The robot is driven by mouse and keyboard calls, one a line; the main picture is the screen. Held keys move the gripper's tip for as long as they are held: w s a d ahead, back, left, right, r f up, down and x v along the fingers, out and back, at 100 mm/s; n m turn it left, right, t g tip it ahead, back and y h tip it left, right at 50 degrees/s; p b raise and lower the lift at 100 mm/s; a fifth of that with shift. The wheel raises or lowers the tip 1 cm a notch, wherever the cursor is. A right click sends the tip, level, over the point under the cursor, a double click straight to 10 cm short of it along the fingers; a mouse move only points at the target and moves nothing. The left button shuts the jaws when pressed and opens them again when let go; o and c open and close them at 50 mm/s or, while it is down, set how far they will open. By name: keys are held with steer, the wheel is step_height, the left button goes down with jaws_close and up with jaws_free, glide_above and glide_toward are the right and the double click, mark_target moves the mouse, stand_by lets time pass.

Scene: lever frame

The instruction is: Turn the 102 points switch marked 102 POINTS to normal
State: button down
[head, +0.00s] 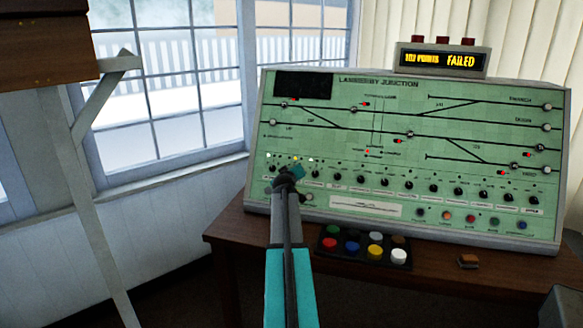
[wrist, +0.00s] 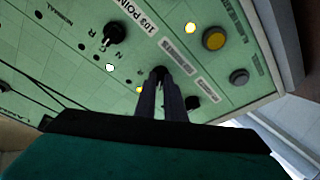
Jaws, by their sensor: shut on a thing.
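The green signal panel (head: 400,135) stands on a wooden desk, with a row of small black rotary switches along its lower part. My gripper (head: 287,178) is at the left part of this row and hides the switch behind it. In the wrist view my gripper (wrist: 165,92) is shut on a black switch knob (wrist: 158,73). The label of this knob cannot be read for certain, and its pointer is hidden. A neighbouring black switch (wrist: 115,33) has a label that looks like 103 POINTS (wrist: 135,14) and N and R marks.
A display (head: 441,60) on top of the panel reads a points number and FAILED. Small lit lamps (wrist: 110,68) sit near the knobs. A tray of coloured buttons (head: 365,245) lies on the desk (head: 225,225) below the panel. A window is behind, at left.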

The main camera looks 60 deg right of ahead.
steer(key=shift+n+y+p, duration=0.3)
steer(key=shift+n+p, duration=0.6)
steer(key=shift+p, duration=0.4)
steer(key=c, duration=1.8)
jaws_free()
steer(key=shift+c, duration=0.2)
steer(key=shift+s+a, duration=0.1)
steer(key=b+v, duration=0.2)
steer(key=v, duration=1.1)
steer(key=shift+s+a, duration=0.25)
